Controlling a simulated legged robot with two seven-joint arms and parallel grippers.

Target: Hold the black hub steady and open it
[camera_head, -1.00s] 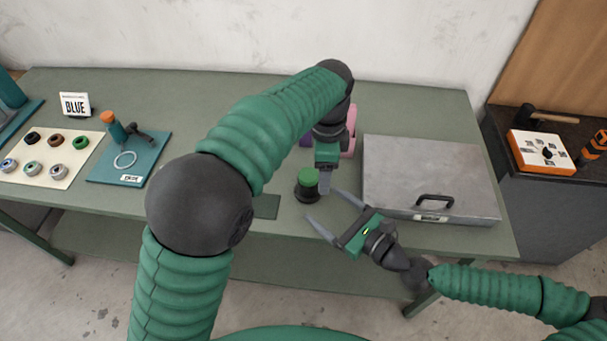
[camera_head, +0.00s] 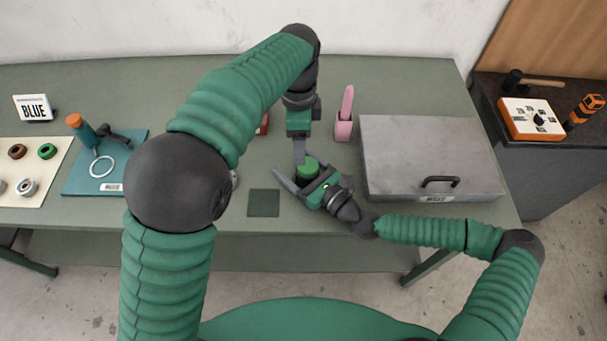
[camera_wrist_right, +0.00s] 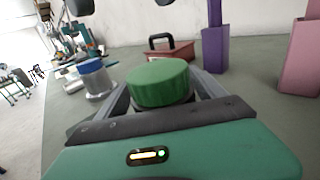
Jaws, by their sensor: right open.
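The black hub with its ridged green cap (camera_head: 308,167) stands upright on the table; its dark body is mostly hidden. The green cap fills the middle of the right wrist view (camera_wrist_right: 159,82). My right gripper (camera_head: 296,176) is open, low at the hub, with one finger on each side of it. Whether the fingers touch the hub I cannot tell. My left gripper (camera_head: 299,158) points down just behind and left of the cap. Only one finger shows clearly, so its opening is unclear.
A grey metal case (camera_head: 430,150) stands right of the hub, a pink holder (camera_head: 343,127) behind it. A dark green pad (camera_head: 264,203) lies at left front. The right wrist view shows a blue-topped jar (camera_wrist_right: 97,80), a red box (camera_wrist_right: 172,57) and a purple holder (camera_wrist_right: 215,48).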

